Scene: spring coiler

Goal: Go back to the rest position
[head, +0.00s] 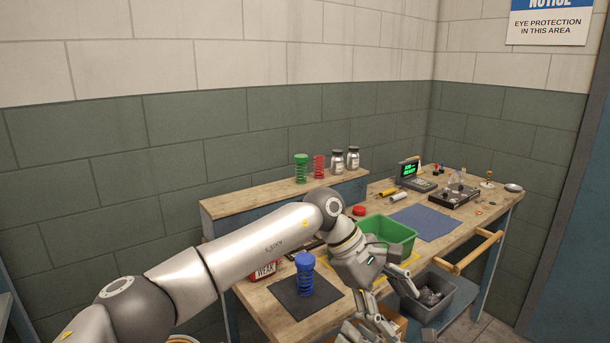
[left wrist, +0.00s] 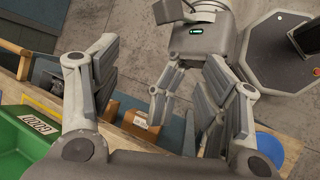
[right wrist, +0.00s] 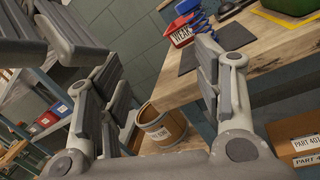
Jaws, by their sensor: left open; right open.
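My left gripper (head: 388,292) is over the front of the workbench, just in front of the green bin. Its two fingers stand apart and empty in the left wrist view (left wrist: 160,75). My right gripper's fingers are spread with nothing between them in the right wrist view (right wrist: 155,80); in the head view it is mostly hidden or cut off near the bottom edge. A blue spring (head: 305,275) stands upright on a dark mat (head: 285,292), apart from both grippers.
The green bin (head: 400,233), labelled GOOD in the left wrist view, and a red WEAK bin (head: 265,272) are on the workbench. Green (head: 301,168) and red (head: 319,167) springs stand on the shelf. A grey bin (head: 440,295) sits below. A wooden rail (head: 470,255) juts out in front.

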